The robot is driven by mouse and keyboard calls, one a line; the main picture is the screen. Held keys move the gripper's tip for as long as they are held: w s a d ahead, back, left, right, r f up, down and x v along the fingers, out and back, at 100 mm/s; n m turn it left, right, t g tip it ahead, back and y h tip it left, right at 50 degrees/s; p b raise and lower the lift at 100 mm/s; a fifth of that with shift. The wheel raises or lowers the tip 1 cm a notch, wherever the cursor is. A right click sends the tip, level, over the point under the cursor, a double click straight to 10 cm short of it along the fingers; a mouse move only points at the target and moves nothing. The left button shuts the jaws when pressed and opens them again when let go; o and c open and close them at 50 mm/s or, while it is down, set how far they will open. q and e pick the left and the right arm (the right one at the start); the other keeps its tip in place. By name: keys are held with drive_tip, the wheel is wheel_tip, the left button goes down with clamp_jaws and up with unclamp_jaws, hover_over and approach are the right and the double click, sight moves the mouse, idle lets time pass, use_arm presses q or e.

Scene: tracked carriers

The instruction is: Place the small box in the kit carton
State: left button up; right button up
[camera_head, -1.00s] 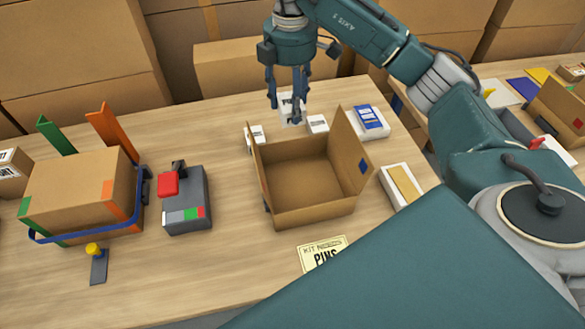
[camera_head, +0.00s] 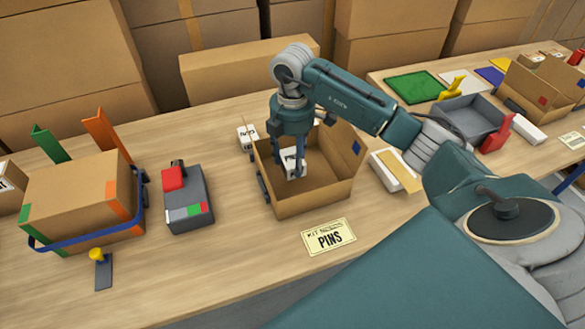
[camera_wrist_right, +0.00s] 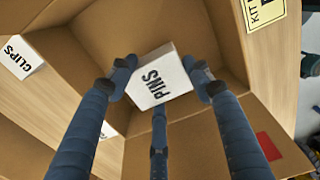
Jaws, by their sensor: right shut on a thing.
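The small white box (camera_head: 291,161) is marked PINS, as its label shows in the right wrist view (camera_wrist_right: 161,84). My right gripper (camera_head: 291,172) is shut on it, with fingers on both sides. The gripper and box are inside the opening of the kit carton (camera_head: 312,198), towards its left side in the head view. The carton is open and brown, and its walls surround the box in the right wrist view (camera_wrist_right: 195,40). I cannot tell whether the box touches the carton floor. My left gripper is not in view.
To the left are a grey device with a red top (camera_head: 187,198) and a strapped brown carton (camera_head: 80,200). A white box (camera_head: 396,171) lies right of the carton.

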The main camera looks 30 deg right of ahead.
drive_tip(key=shift+f, duration=0.35)
wheel_tip(320, 180, down, 3)
drive_tip(key=shift+f+p, duration=0.2)
drive_tip(key=shift+p, duration=0.1)
drive_tip(key=shift+f, duration=0.75)
drive_tip(key=o, duration=1.2)
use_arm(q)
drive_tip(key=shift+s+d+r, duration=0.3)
use_arm(e)
drive_tip(key=shift+o, duration=0.2)
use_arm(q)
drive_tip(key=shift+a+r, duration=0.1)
use_arm(e)
drive_tip(key=shift+r, duration=0.15)
